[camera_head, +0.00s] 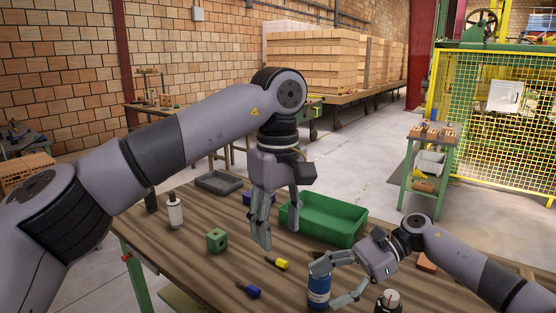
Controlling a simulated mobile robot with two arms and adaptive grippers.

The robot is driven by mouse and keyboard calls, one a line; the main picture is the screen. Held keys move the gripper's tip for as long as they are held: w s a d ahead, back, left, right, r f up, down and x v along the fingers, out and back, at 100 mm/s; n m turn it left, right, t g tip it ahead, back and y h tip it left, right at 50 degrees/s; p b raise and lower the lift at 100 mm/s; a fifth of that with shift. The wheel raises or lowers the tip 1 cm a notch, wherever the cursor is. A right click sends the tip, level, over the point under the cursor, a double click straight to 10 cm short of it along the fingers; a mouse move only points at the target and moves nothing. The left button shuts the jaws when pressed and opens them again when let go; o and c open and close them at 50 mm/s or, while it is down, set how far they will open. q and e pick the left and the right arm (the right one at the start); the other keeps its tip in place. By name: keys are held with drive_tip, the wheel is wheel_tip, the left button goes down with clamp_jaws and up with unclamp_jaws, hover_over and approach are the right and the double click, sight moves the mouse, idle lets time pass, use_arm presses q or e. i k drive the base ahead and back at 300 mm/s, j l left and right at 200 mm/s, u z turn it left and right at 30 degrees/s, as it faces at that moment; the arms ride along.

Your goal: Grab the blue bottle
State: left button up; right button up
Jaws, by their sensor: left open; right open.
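The blue bottle (318,291) stands at the front of the wooden table, with a pale band on its body. Its top is hidden behind a finger of my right gripper (327,282). That gripper comes in from the right and is open, with one finger across the bottle's top and the other beside its lower right side. I cannot tell whether either finger touches it. My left gripper (278,231) is open and empty, pointing down above the middle of the table, left of the green crate and away from the blue bottle.
A green crate (345,235) stands behind the bottle, and a grey tray (219,184) lies farther back. A dark bottle with a white cap (389,302) stands close right.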

sight(319, 293)
drive_tip(key=k+j, duration=0.7)
